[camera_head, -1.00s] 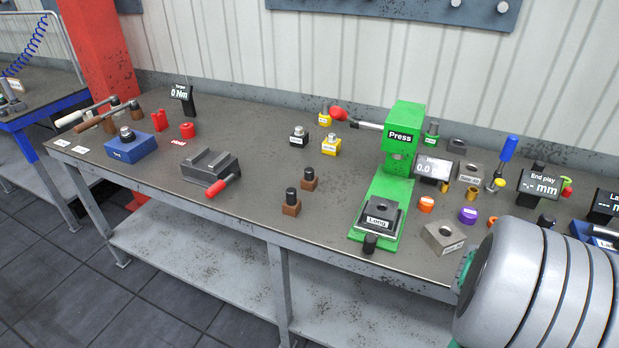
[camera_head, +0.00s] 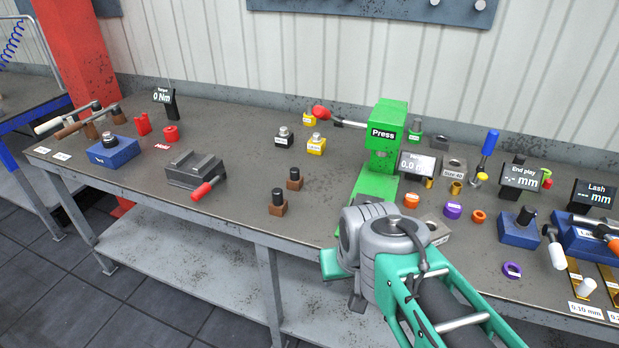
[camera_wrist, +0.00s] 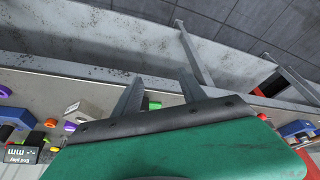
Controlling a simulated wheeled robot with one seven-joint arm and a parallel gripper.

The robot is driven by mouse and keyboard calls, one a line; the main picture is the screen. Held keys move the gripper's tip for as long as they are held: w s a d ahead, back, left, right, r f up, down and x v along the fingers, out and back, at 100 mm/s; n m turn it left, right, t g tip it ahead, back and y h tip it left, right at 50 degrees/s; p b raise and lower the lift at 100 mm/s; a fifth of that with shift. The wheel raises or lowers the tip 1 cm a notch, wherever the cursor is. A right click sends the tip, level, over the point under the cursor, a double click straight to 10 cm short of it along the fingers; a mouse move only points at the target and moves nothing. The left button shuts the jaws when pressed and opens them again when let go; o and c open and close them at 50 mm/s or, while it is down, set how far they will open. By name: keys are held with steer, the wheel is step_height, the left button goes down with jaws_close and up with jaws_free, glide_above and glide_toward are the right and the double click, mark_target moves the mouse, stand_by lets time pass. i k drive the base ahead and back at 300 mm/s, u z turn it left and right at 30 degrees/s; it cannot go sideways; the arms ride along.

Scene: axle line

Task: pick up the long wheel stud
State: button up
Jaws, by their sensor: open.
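Two dark studs stand upright in brown blocks near the middle of the bench in the head view, a rear one (camera_head: 295,174) and a front one (camera_head: 278,196). They look alike at this size, and I cannot tell which is the long wheel stud. My gripper shows in the wrist view (camera_wrist: 160,80) with its two fingers apart and nothing between them. In the head view my arm reaches in from the lower right, and its wrist is right of the studs, clear of them. The fingertips cannot be made out there.
A grey vice (camera_head: 195,169) with a red handle is left of the studs. A yellow block (camera_head: 316,147) and a black block (camera_head: 284,142) stand behind. Bench space around the studs is clear.

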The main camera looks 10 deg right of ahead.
mark_target(294, 172)
steer(key=u, duration=0.5)
steer(key=k, duration=0.6)
steer(key=u, duration=1.1)
steer(key=i, duration=1.65)
steer(key=z, duration=1.1)
steer(key=i, duration=0.5)
steer(key=z, duration=0.45)
